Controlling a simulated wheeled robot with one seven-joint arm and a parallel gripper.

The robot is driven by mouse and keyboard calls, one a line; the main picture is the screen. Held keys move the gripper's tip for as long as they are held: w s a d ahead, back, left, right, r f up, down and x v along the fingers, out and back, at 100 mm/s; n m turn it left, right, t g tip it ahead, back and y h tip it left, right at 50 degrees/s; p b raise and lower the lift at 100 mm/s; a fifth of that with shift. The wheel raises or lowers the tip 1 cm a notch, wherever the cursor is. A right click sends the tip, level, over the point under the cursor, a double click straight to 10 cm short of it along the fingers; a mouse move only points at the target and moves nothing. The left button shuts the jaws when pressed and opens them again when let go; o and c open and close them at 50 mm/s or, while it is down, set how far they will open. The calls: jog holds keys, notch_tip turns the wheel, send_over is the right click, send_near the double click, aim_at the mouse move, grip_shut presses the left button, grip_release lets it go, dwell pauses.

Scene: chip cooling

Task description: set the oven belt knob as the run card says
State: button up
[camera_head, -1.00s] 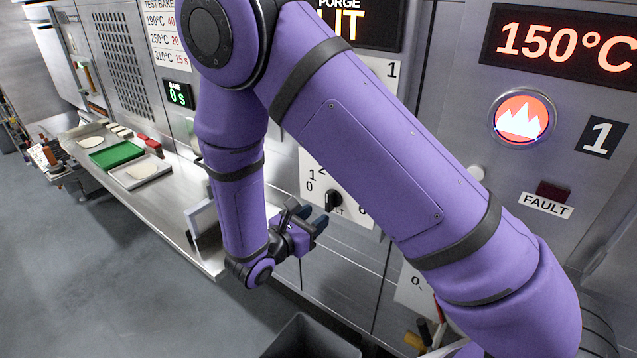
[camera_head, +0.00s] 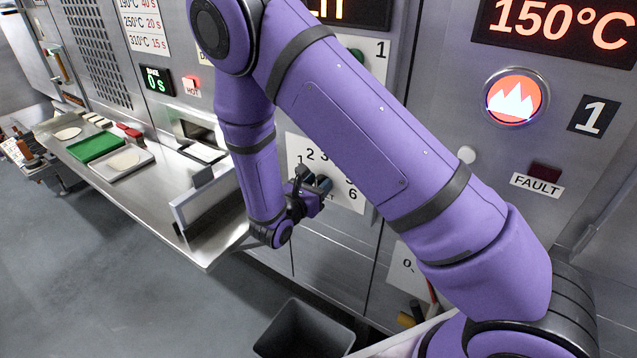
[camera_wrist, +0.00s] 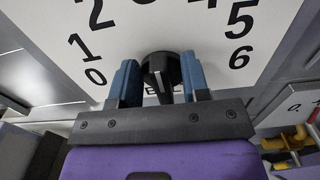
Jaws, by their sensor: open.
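The belt knob (camera_wrist: 158,70) is black and sits on a white dial plate (camera_wrist: 205,45) marked with black numbers; 0, 1, 2, 5 and 6 are readable. A pale line on the knob runs toward the plate's lower edge. My gripper (camera_wrist: 160,66) is open, with one blue finger on each side of the knob. Whether the fingers touch it I cannot tell. In the head view my gripper (camera_head: 321,184) is at the dial plate (camera_head: 302,145) and hides the knob.
A red 150°C display (camera_head: 560,25), a lit round button (camera_head: 515,98) and a FAULT label (camera_head: 537,185) are at the right. A steel counter (camera_head: 150,195) with a green tray (camera_head: 95,147) lies left. A grey bin (camera_head: 305,330) stands below. A bake-time card (camera_head: 143,22) hangs upper left.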

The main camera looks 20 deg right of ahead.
jog(key=shift+w+d, duration=0.15)
jog(key=shift+d, duration=0.15)
grip_shut()
jog(key=shift+n, duration=0.4)
jog(key=n, duration=0.5)
jog(key=shift+w+a+f, duration=0.15)
jog(key=shift+w+a, duration=0.15)
jog(key=shift+w, duration=0.05)
jog(key=n, duration=0.6)
jog(key=shift+w+a+f, duration=0.15)
jog(key=shift+w+f, duration=0.05)
jog(key=shift+f, duration=0.1)
